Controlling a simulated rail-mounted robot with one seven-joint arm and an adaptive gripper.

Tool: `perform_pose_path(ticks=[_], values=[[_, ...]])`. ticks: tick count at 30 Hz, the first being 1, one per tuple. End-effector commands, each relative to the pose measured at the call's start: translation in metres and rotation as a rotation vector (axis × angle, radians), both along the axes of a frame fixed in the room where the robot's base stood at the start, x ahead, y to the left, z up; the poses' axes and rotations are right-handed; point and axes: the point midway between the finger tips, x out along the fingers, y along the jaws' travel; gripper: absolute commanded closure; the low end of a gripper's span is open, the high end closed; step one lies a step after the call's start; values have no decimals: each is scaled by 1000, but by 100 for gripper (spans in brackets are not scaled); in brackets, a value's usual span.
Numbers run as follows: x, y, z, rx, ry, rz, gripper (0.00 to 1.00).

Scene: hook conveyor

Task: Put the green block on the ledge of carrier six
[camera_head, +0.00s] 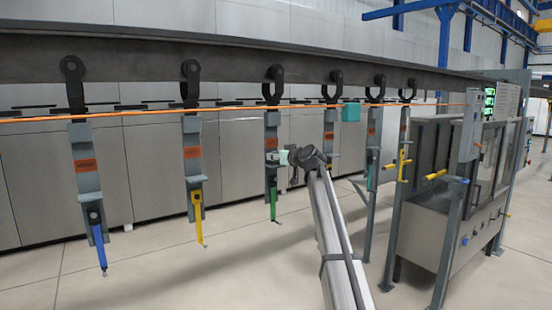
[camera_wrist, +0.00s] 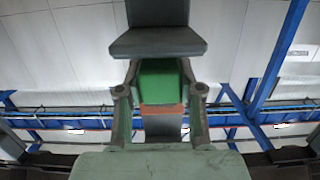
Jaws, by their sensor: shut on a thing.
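The green block (camera_wrist: 158,80) is between the two fingers of my gripper (camera_wrist: 162,98) in the wrist view, and the gripper is shut on it. A dark ledge (camera_wrist: 158,43) of a grey carrier is just above the block in that picture. I cannot tell whether block and ledge touch. An orange label (camera_wrist: 163,110) shows behind the block. In the head view my gripper (camera_head: 284,157) is beside the third hanging carrier from the left (camera_head: 271,130), the one with a green hook (camera_head: 273,205). Carrier numbers are not readable.
Other carriers with a blue hook (camera_head: 97,238) and a yellow hook (camera_head: 198,215) hang to the left. A teal box (camera_head: 351,111) sits near the orange line at right. A grey machine cabinet (camera_head: 450,200) stands at the right. The floor at lower left is clear.

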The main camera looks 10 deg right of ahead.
Motion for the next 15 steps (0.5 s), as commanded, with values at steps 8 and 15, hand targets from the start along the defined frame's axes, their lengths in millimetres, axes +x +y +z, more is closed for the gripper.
perform_pose_path(ticks=[8,15], values=[[0,0,-12,1,-1,1,99],[0,0,-16,1,-1,1,99]])
